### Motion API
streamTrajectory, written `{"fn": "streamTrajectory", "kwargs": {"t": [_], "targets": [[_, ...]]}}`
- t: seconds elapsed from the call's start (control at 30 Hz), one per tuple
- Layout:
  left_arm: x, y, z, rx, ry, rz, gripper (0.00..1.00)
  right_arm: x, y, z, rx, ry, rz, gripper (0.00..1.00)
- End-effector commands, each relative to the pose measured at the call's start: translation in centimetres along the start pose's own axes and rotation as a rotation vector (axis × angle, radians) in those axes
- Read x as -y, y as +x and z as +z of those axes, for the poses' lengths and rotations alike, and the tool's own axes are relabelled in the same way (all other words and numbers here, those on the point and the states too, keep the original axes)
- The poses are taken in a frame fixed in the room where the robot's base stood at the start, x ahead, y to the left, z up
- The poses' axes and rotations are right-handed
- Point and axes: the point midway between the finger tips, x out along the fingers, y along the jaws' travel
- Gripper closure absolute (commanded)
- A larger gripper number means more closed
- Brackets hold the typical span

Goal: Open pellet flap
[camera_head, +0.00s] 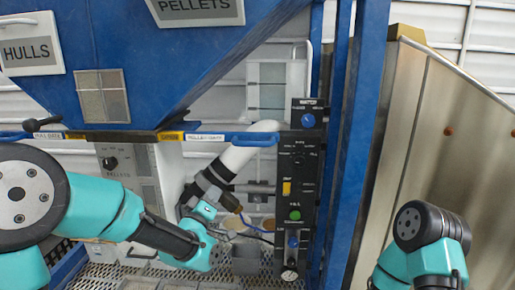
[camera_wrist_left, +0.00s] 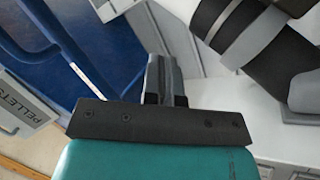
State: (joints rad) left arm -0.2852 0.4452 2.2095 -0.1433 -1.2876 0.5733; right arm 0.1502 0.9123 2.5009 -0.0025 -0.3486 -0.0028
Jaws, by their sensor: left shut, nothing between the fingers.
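A pale plate marked PELLETS (camera_head: 197,8) is on the blue hopper at the top of the head view. It also shows at the left edge of the left wrist view (camera_wrist_left: 14,116). Below the hopper, a blue bar handle (camera_head: 252,139) sits beside a white label that seems to read PELLETS GATE. Which part is the flap, I cannot tell. My left gripper (camera_wrist_left: 165,72) is shut and empty, its fingers apart from the plate, by a white pipe with a black collar. My right arm shows at lower right, its gripper out of view.
The white pipe (camera_head: 246,148) slants down from the rail to a black collar (camera_head: 207,187). A black control panel (camera_head: 298,165) with knobs and buttons stands to its right. A blue post (camera_head: 352,140) and a metal panel (camera_head: 440,130) lie farther right.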

Motion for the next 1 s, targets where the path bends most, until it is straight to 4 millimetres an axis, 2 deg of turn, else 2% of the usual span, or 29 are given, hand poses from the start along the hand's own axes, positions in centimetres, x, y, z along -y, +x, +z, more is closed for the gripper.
{"fn": "streamTrajectory", "kwargs": {"t": [0.03,0.2,0.37,0.5,0.57,0.73,0.9,1.0], "targets": [[2.8,-1.0,1.6,0.055,0.021,-0.068,1.00,0.0,0.0,0.0,0.000,0.000,0.000,1.00],[10.5,-5.0,6.7,0.251,0.087,-0.269,1.00,0.0,0.0,0.0,0.000,0.000,0.000,1.00],[16.9,-10.5,11.2,0.449,0.127,-0.442,1.00,0.0,0.0,0.0,0.000,0.000,0.000,1.00],[21.5,-16.4,14.8,0.639,0.144,-0.578,1.00,0.0,0.0,0.0,0.000,0.000,0.000,1.00],[23.1,-19.3,16.2,0.724,0.144,-0.632,1.00,0.0,0.0,0.0,0.000,0.000,0.000,1.00],[26.4,-28.1,20.0,0.980,0.121,-0.764,1.00,0.0,0.0,0.0,0.000,0.000,0.000,1.00],[27.6,-37.1,23.0,1.242,0.061,-0.857,1.00,0.0,0.0,0.0,0.000,0.000,0.000,1.00],[27.4,-41.1,24.1,1.359,0.020,-0.886,1.00,0.0,0.0,0.0,0.000,0.000,0.000,1.00]]}}
